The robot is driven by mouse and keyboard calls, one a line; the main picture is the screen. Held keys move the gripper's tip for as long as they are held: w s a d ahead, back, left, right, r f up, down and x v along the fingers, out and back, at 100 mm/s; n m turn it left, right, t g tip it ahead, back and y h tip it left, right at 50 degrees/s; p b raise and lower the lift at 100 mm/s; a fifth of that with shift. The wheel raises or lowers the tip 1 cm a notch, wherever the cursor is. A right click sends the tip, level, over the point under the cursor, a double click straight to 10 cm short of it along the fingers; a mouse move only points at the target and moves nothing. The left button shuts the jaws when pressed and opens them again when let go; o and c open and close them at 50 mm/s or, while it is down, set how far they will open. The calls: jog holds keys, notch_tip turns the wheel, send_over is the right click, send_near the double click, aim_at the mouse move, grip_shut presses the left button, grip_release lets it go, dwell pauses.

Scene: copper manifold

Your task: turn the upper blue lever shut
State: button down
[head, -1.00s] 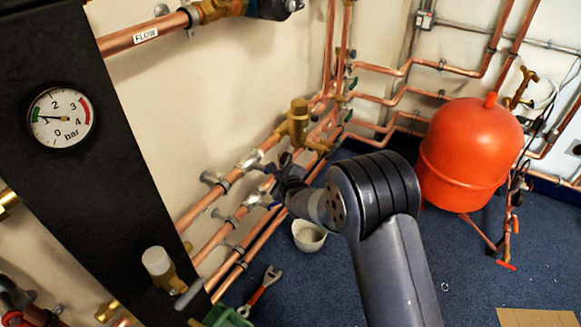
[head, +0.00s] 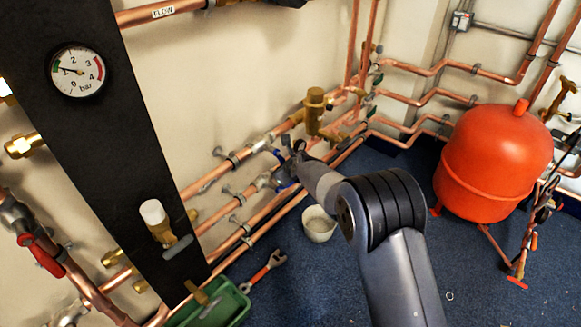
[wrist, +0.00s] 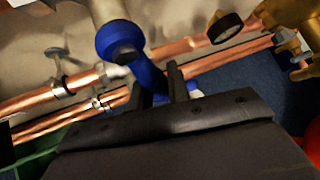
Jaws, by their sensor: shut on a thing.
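The upper blue lever (head: 274,152) sits on a silver valve in the upper of the copper pipe runs along the wall. In the wrist view a blue lever (wrist: 148,76), apparently the upper one, runs from its round blue hub down between my fingers. My gripper (wrist: 157,88) is shut on this lever, with one dark finger on each side. In the head view my gripper (head: 291,162) is small and partly hidden by my arm. A lower blue lever (head: 284,187) shows just below it. The exact lever angle is hard to tell.
A brass fitting (head: 315,110) stands on the pipes just beyond the levers. A bucket (head: 319,225), a red-handled wrench (head: 263,272) and a green crate (head: 238,311) are on the floor below. An orange vessel (head: 492,165) stands at right. Blue floor lies open between.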

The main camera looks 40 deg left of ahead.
jog(key=s+m+g+p, duration=0.1)
jog(key=p, duration=0.1)
jog(key=s+g+p, duration=0.1)
jog(key=g+p, duration=0.1)
jog(key=p, duration=0.1)
jog(key=shift+s+f+m, duration=0.35)
jog(key=shift+s+m, duration=0.05)
jog(key=shift+s+f+g, duration=0.1)
jog(key=shift+g, duration=0.2)
jog(key=c, duration=1.3)
grip_release()
jog(key=shift+a, duration=0.1)
jog(key=shift+c, duration=0.2)
jog(key=shift+r, duration=0.2)
jog(key=p+v, duration=0.2)
jog(key=v, duration=0.8)
jog(key=shift+d, duration=0.3)
